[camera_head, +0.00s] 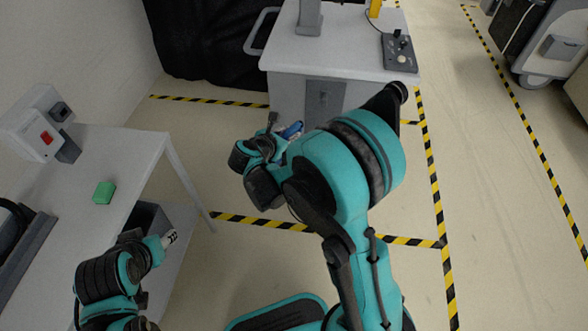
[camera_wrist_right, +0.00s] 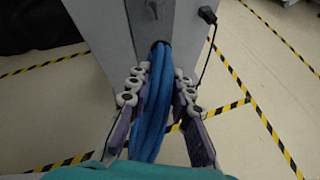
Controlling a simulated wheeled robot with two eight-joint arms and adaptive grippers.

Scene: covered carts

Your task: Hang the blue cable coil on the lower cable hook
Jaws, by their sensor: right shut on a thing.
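The blue cable coil (camera_wrist_right: 152,105) hangs as a bundle of strands between the two fingers of my right gripper (camera_wrist_right: 158,94) in the right wrist view. The gripper is shut on it. In the head view only a small blue piece of the coil (camera_head: 292,130) shows beside my right gripper (camera_head: 268,148), in front of the white cart. A dark band or rounded part covers the coil's top end, close to the cart's grey side. I cannot tell whether the coil touches a hook. I cannot clearly make out the lower cable hook.
The white cart (camera_head: 345,50) carries a control box (camera_head: 399,52) and a grey post. A black plug (camera_wrist_right: 207,15) with a cable hangs beside it. A table (camera_head: 115,150) at left holds a green block (camera_head: 104,192).

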